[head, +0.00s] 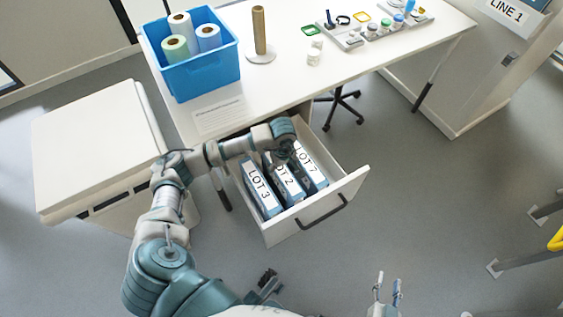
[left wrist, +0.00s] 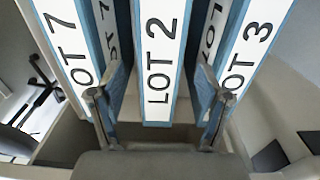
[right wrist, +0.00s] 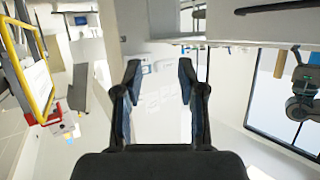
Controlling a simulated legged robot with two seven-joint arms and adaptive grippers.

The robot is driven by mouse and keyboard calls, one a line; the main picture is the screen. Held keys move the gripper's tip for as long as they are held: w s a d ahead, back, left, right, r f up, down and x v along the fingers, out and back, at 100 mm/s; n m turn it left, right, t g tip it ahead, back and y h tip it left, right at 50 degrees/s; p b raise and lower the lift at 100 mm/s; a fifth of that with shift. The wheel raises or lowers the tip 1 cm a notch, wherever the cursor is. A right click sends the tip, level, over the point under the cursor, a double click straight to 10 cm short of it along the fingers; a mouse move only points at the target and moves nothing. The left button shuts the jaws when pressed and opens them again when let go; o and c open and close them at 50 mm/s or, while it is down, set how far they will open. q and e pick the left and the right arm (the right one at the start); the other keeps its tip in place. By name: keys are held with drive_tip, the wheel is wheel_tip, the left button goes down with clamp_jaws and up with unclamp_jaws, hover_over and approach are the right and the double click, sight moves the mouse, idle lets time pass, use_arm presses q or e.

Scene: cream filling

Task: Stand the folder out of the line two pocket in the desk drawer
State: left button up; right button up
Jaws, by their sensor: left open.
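Three blue-edged folders with white spines stand in the open desk drawer (head: 325,215): LOT 3 (head: 262,190), LOT 2 (head: 287,183) and LOT 7 (head: 310,168). My left gripper (head: 284,160) is over the LOT 2 folder and partly hides it. In the left wrist view the open fingers (left wrist: 160,95) lie either side of the LOT 2 spine (left wrist: 160,60), with LOT 7 (left wrist: 62,40) to the left and LOT 3 (left wrist: 250,40) to the right. My right gripper (head: 388,287) is open and empty over the floor. A line two pocket is not readable in these views.
A LINE 1 label (head: 505,12) shows on a holder at the upper right. On the desk (head: 285,75) stand a blue bin (head: 205,75) of rolls, a brown roll on a stand (head: 260,35) and a tray of small items. A white cabinet (head: 95,140) is at left.

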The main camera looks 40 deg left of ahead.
use_arm(q)
wheel_tip(320, 180, up, 4)
drive_tip(key=shift+r+p, duration=0.25)
drive_tip(key=shift+p, duration=0.1)
drive_tip(key=shift+d+r, duration=0.15)
drive_tip(key=shift+r, duration=0.15)
use_arm(e)
drive_tip(key=shift+s+d+f+g+h, duration=0.15)
drive_tip(key=shift+s+d+f+g, duration=0.15)
drive_tip(key=shift+s+f+g, duration=0.3)
drive_tip(key=shift+s+d+f+g+h, duration=0.15)
drive_tip(key=shift+s+d+f+g, duration=0.15)
drive_tip(key=shift+s+f+g, duration=0.3)
drive_tip(key=shift+w+a, duration=0.1)
drive_tip(key=shift+w, duration=0.15)
drive_tip(key=shift+s, duration=0.1)
